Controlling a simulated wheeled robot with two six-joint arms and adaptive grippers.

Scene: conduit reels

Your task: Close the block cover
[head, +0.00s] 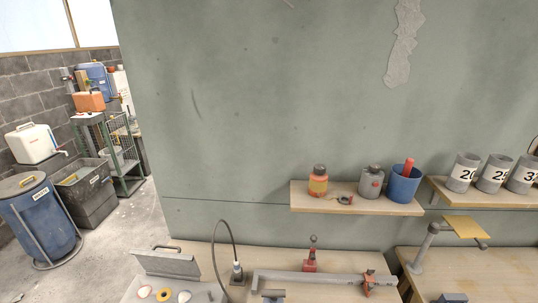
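The block cover (166,262) is a flat grey plate with a dark handle on its top edge. It stands raised and tilted up at the lower left of the workbench. In front of it is a light grey block (200,296) with several round openings or discs in its top, one of them yellow (164,295). The block's front is cut off by the bottom edge of the picture. The cover is apart from the block's top face, so the block is open. I see neither of my grippers clearly in the head view.
Right of the block stand a black looped cable (232,245) on a small base, a long grey bar (320,278) and a red-based tool (311,262). A shelf (340,205) holds containers above. Two small dark pieces at the bottom edge are unclear.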

